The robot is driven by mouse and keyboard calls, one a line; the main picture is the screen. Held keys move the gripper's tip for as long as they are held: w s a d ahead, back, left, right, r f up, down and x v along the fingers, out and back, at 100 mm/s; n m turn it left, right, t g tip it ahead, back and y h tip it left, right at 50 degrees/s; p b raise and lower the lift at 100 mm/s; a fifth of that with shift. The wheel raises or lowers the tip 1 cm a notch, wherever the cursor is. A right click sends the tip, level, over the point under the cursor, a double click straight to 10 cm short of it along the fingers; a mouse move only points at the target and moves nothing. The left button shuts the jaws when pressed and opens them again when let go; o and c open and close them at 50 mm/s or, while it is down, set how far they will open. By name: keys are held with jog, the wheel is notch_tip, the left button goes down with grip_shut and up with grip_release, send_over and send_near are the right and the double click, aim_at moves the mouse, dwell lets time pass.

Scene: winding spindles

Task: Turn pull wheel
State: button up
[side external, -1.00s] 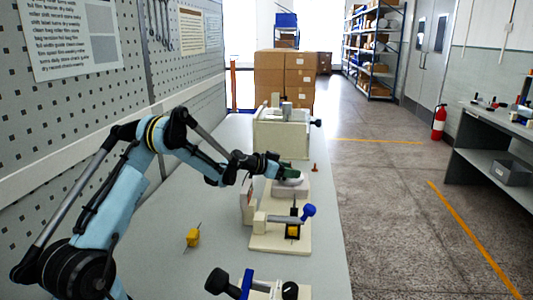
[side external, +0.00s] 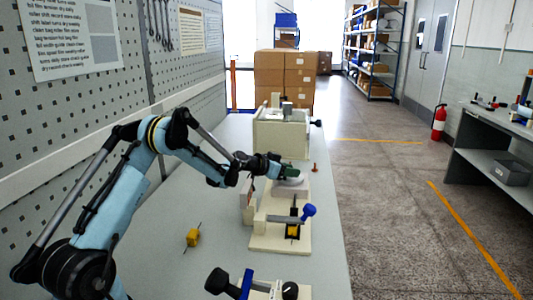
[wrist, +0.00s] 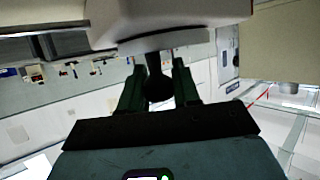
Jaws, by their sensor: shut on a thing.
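The pull wheel appears to be the pale disc (side external: 294,182) on a block on the workbench, partly hidden by my gripper. In the wrist view the disc (wrist: 165,40) shows edge-on beneath a pale block, with a dark knob (wrist: 157,84) sticking out of it. My gripper (side external: 288,172) reaches the disc from the left. In the wrist view its green fingers (wrist: 157,92) stand on either side of the knob and are shut on it. The exact contact is hard to see.
A beige fixture with a blue-knobbed lever (side external: 309,210) stands just in front of the wheel. A larger beige box (side external: 281,135) stands behind it. A yellow piece (side external: 193,237) lies on the bench (side external: 165,262). Another fixture with a black knob (side external: 217,281) is at the near edge.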

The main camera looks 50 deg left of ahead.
jog(key=shift+d, duration=0.1)
jog(key=shift+w+d+n+g+y, duration=0.15)
jog(key=shift+n+g+y, duration=0.1)
jog(key=shift+n+y, duration=1.3)
jog(key=shift+w+d+n+g+y, duration=0.15)
jog(key=shift+n+g+y, duration=0.1)
jog(key=shift+n+y, duration=1.3)
jog(key=shift+w+d+n+g+y, duration=0.1)
jog(key=shift+w+n+g+y, duration=0.05)
jog(key=shift+n+g+y, duration=0.65)
jog(key=shift+w+d+n+g+y, duration=0.1)
jog(key=shift+n+g+y, duration=0.4)
jog(key=shift+n+y, duration=0.6)
jog(key=shift+g+y, duration=0.3)
jog(key=shift+y, duration=0.1)
jog(key=o, duration=1)
jog(key=shift+a, duration=0.1)
jog(key=shift+c, duration=0.2)
jog(key=v, duration=1.2)
